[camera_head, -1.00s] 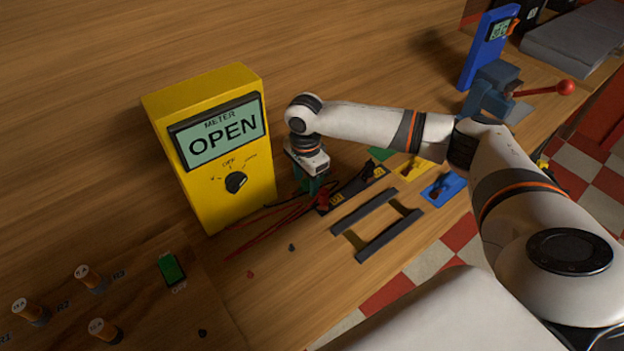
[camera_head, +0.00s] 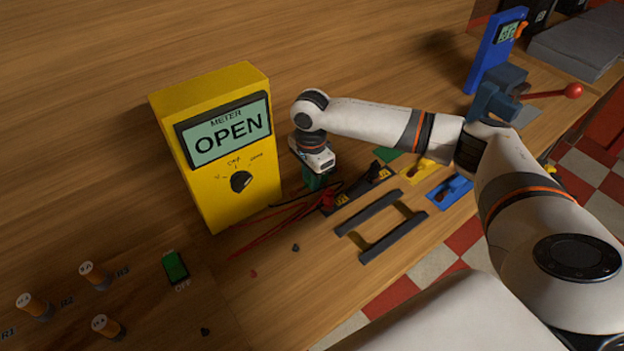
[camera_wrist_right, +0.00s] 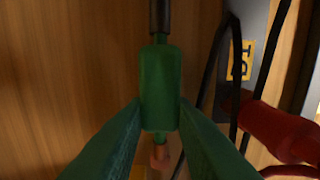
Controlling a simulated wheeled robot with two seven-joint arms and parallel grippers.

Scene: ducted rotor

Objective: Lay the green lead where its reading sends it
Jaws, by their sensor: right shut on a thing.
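My right gripper (camera_head: 315,180) is shut on the green lead (camera_wrist_right: 160,85), in front of the yellow meter (camera_head: 235,150). In the right wrist view the lead is a green cylinder between my fingers. A black piece is at its upper end and a copper-coloured piece at its lower end. In the head view my gripper mostly hides the lead. The meter screen (camera_head: 228,132) reads OPEN. A green pad (camera_head: 388,154), a yellow pad (camera_head: 414,175) and a blue pad (camera_head: 461,181) lie to the right. The left gripper is not in view.
A black block with yellow labels (camera_head: 350,196) stands beside my gripper, with red and black cables (camera_head: 275,228) running near it. A dark open frame (camera_head: 368,218) lies in front. Orange-topped posts (camera_head: 94,272) and a green switch (camera_head: 175,267) are at lower left. A vise (camera_head: 498,98) stands at right.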

